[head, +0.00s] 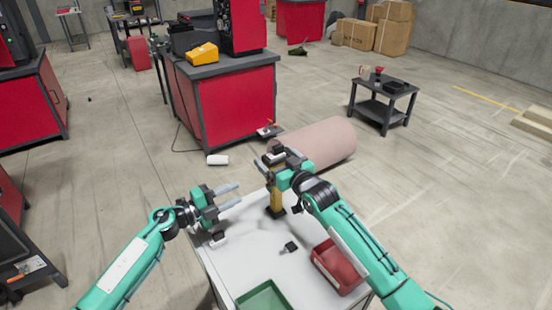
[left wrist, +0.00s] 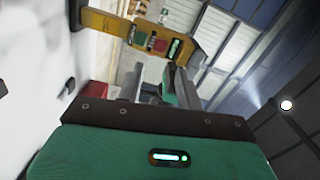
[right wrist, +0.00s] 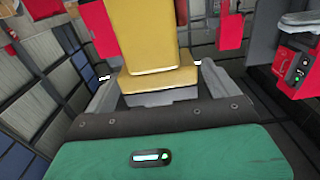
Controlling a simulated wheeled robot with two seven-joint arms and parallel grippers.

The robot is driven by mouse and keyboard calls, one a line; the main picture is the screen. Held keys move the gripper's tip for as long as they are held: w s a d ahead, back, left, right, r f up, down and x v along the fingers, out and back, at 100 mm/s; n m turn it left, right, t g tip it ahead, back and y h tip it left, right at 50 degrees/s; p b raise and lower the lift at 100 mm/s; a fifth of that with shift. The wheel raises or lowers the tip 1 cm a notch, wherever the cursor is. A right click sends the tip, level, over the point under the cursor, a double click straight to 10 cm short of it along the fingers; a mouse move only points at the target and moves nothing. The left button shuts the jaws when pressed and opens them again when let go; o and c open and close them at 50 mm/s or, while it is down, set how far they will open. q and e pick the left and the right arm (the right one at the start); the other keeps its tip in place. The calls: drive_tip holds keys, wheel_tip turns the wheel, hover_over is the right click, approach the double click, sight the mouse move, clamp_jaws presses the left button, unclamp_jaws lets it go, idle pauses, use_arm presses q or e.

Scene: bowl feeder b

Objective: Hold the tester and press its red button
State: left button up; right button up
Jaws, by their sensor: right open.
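The tester is a yellow upright device (head: 277,196) with a dark base, standing on the white table. My right gripper (head: 266,160) is open at its top and hides its upper end in the head view. In the right wrist view the yellow body (right wrist: 150,40) rises between the spread fingers; I cannot tell whether they touch it. My left gripper (head: 235,195) is open and empty, left of the tester and apart from it, fingers pointing its way. The left wrist view shows the tester's face (left wrist: 115,27) with small coloured panels, including a red patch (left wrist: 160,45).
The white table (head: 240,262) holds a red bin (head: 335,270), a green bin (head: 262,291) at its near edge, a small black item (head: 291,247) and a small white-and-dark item (head: 217,239). A large pinkish cylinder (head: 325,143) lies behind the table.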

drive_tip(key=shift+w+a, duration=0.2)
drive_tip(key=c, duration=1.3)
use_arm(q)
drive_tip(key=shift+c, duration=0.7)
use_arm(e)
drive_tip(key=shift+c, duration=0.9)
use_arm(q)
clamp_jaws()
